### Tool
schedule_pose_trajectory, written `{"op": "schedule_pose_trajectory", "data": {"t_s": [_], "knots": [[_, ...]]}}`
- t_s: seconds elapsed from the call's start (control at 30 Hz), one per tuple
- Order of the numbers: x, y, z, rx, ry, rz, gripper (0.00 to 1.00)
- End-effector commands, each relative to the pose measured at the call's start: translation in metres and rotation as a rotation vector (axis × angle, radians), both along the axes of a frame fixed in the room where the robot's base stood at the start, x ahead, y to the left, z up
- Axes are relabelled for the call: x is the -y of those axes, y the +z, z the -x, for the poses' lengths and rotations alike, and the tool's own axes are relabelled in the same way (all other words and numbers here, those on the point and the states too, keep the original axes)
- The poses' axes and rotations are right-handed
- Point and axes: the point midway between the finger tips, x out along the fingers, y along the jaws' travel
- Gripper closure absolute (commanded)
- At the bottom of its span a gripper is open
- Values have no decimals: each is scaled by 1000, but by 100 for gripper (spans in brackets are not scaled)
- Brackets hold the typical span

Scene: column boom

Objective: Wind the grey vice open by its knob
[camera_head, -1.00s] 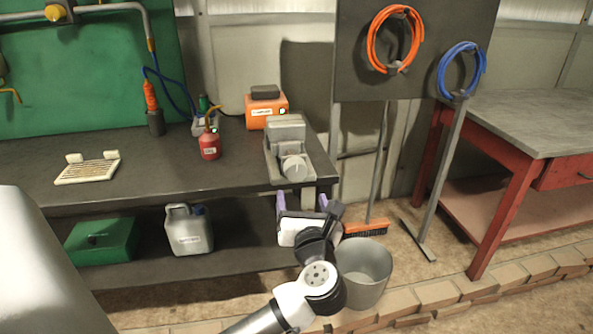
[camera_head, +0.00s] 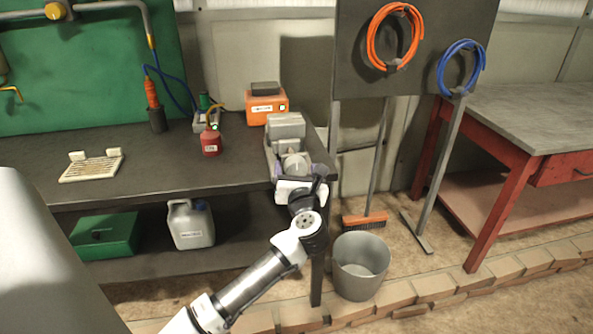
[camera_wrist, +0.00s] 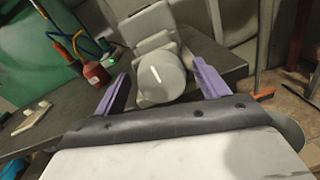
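The grey vice (camera_head: 286,130) stands on the dark workbench at its right end. Its round knob (camera_head: 295,165) faces the front of the bench and is partly hidden by my gripper in the head view. In the wrist view the knob (camera_wrist: 161,79) shows a white line on its face, and the vice body (camera_wrist: 150,27) is behind it. My gripper (camera_wrist: 162,82) is open, with one purple finger on either side of the knob in that view. The fingers look apart from the knob. In the head view my gripper (camera_head: 298,172) is at the bench's front edge.
The workbench (camera_head: 150,180) also bears a red oil can (camera_head: 211,142), an orange box (camera_head: 266,107) and a cream slatted tray (camera_head: 92,166). A grey bucket (camera_head: 360,266) stands on the floor. A broom (camera_head: 365,220) leans behind it. A red-legged table (camera_head: 530,120) is at right.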

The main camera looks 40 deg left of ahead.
Motion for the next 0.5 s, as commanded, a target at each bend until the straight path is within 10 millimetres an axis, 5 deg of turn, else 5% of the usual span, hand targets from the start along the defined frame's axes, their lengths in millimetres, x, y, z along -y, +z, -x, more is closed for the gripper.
{"op": "schedule_pose_trajectory", "data": {"t_s": [0.33, 0.5], "knots": [[0, 0, 0, 0, 0, 0, 71], [0, -1, 0, 6, 0, 6, 71]]}}
